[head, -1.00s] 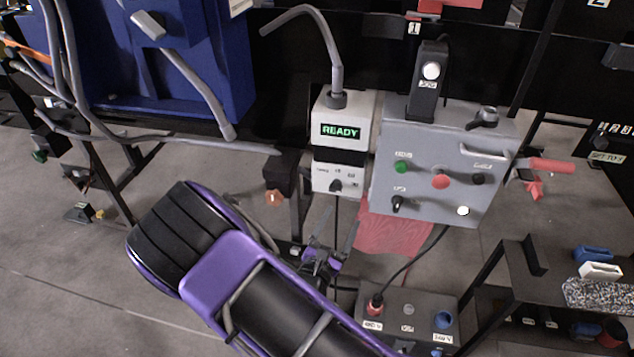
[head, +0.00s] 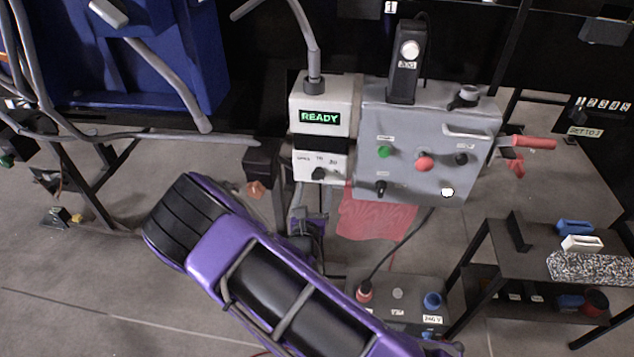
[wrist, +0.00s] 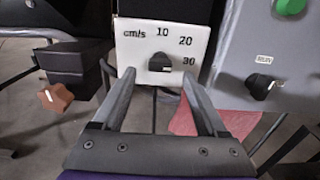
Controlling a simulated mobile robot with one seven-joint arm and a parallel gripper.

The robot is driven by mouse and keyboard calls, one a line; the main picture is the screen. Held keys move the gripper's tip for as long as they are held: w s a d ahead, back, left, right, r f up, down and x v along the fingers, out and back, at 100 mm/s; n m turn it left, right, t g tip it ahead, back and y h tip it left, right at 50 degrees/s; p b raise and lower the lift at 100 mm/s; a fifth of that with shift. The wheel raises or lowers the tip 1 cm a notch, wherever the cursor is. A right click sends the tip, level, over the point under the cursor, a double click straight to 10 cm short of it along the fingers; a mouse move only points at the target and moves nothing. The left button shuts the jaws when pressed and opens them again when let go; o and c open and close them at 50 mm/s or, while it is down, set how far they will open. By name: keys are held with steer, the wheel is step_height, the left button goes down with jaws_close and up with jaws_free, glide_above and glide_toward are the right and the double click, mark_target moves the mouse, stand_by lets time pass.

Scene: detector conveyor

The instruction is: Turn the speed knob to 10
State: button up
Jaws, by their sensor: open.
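The speed knob (wrist: 160,63) is small and black on a white panel (wrist: 130,52) marked cm/s, 10, 20 and 30. Its pointer direction is hard to make out; the body seems to stretch toward the 30. In the head view the knob (head: 318,174) sits low on the white box, under a green READY display (head: 320,117). My gripper (wrist: 158,76) is open and empty, its fingers pointing at the panel. In the wrist view the fingertips lie to the left and right of the knob and slightly below it, apparently short of it. In the head view my gripper (head: 307,222) is below the box.
A grey control box (head: 400,165) with buttons, another black knob (wrist: 262,88) and a red handle (head: 533,142) stands close on the right. An orange knob (wrist: 55,97) is at left. A red cloth (head: 375,215) hangs below the grey box.

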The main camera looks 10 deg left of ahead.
mark_target(317, 179)
steer(key=shift+w+a, duration=0.15)
steer(key=shift+w, duration=1.95)
jaws_close()
